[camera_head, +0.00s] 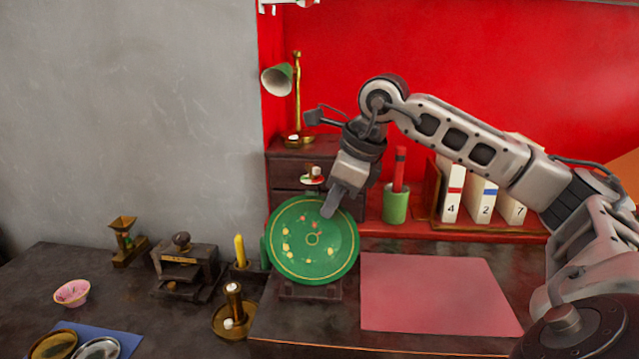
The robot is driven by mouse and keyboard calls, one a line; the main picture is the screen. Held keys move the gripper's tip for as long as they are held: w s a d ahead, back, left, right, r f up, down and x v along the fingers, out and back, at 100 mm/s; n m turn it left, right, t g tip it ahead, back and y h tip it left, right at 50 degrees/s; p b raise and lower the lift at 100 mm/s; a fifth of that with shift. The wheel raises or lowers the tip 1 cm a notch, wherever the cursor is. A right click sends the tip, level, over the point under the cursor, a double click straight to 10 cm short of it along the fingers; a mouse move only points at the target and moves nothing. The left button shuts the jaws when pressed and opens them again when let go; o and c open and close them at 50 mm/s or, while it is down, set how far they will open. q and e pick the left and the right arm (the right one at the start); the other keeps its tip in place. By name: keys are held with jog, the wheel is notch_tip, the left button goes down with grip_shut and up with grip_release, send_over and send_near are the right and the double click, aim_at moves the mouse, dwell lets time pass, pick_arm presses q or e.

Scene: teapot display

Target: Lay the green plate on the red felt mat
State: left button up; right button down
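The green plate (295,260) stands nearly upright, face toward me, on a small dark stand (310,291) left of the mat. It has a gold ring and small painted flowers. The red felt mat (432,293) lies flat and bare on the dark desk, right of the plate. My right gripper (331,207) comes down from the upper right, its fingers at the plate's upper right rim. They overlap the rim in the picture; I cannot tell whether they grip it. My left gripper is not in view.
A yellow candle (240,250) and a brass candleholder (232,316) stand close left of the plate. A green cup (396,204) and white binders (484,200) stand behind the mat. A green lamp (278,80) stands at the back. A pink bowl (72,293) is far left.

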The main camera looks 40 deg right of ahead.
jog(key=shift+f, duration=0.1)
jog(key=shift+f+b, duration=0.15)
jog(key=shift+b, duration=0.15)
jog(key=c, duration=1.6)
grip_release()
